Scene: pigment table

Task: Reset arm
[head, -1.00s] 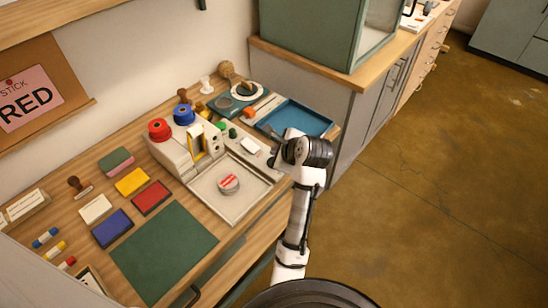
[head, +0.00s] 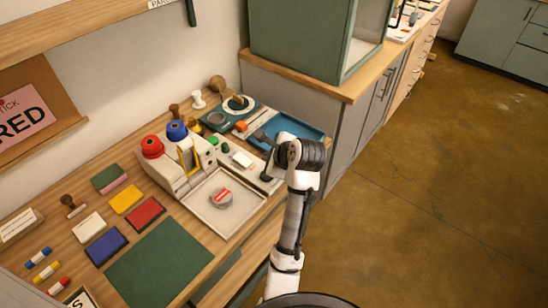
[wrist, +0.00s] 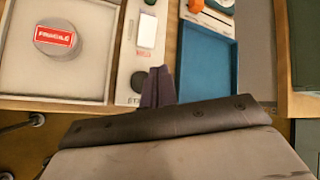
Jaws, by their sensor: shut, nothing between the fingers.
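My arm reaches up over the right end of the work table (head: 90,220) in the head view. My gripper (head: 267,160) shows only in part there, beside the blue tray (head: 300,127). In the wrist view my gripper (wrist: 157,88) has its dark fingers together with nothing between them. They are above the grey panel between the pale tray and the blue tray (wrist: 208,70).
A pale tray (head: 240,219) holds a round tin with a red label (head: 221,198); the wrist view reads "FRAGILE" (wrist: 55,36). Left are a dispenser with red and blue reels (head: 180,178), coloured pads and a green mat (head: 160,262). A green cabinet (head: 295,45) stands behind; open floor lies right.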

